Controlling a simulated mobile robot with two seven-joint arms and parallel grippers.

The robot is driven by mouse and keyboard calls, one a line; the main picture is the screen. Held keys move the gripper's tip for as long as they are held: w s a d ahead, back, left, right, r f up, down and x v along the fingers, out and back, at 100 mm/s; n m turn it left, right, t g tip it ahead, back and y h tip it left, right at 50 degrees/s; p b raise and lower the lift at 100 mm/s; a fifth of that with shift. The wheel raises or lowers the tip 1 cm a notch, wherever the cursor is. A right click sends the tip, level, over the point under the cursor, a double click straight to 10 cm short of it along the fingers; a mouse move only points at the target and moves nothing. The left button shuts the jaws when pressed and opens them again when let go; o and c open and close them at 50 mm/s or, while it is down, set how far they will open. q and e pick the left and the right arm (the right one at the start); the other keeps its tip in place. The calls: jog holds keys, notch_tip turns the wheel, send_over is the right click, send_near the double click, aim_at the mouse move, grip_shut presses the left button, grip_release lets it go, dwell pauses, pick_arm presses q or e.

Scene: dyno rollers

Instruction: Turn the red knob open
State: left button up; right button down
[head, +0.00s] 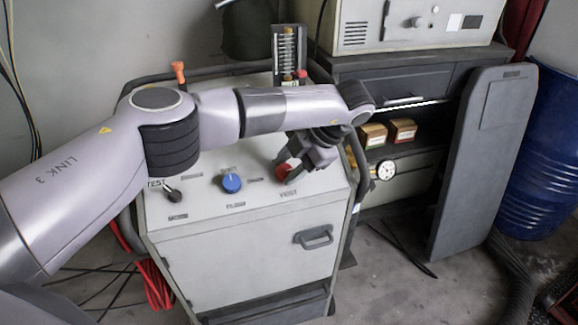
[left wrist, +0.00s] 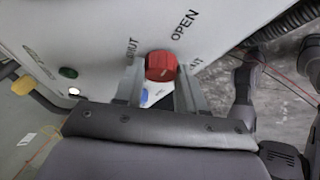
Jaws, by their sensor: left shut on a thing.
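The red knob (head: 283,172) sits on the sloped top of the light grey cabinet (head: 240,262), at its right side. My left gripper (head: 290,170) reaches down to it and is shut on it, partly hiding it in the head view. In the left wrist view the red knob (left wrist: 160,66) shows between the two grey fingers (left wrist: 160,84). The word OPEN is printed on the panel beyond it, and a second label, partly hidden, reads like SHUT. The knob's pointer mark is not clear. My right gripper is not in view.
A blue knob (head: 231,183) and a small black lever (head: 172,194) are on the same panel. A dark rail runs around the cabinet. A grey upright panel (head: 485,160) and a blue barrel (head: 548,150) stand at the right. Cables lie on the floor.

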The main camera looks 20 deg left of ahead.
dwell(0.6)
pick_arm(q)
jog(key=o, duration=1)
jog(key=shift+o, duration=0.2)
jog(key=v, duration=0.7)
jog(key=shift+b, duration=0.35)
jog(key=shift+s+d, duration=0.1)
jog(key=shift+d, duration=0.1)
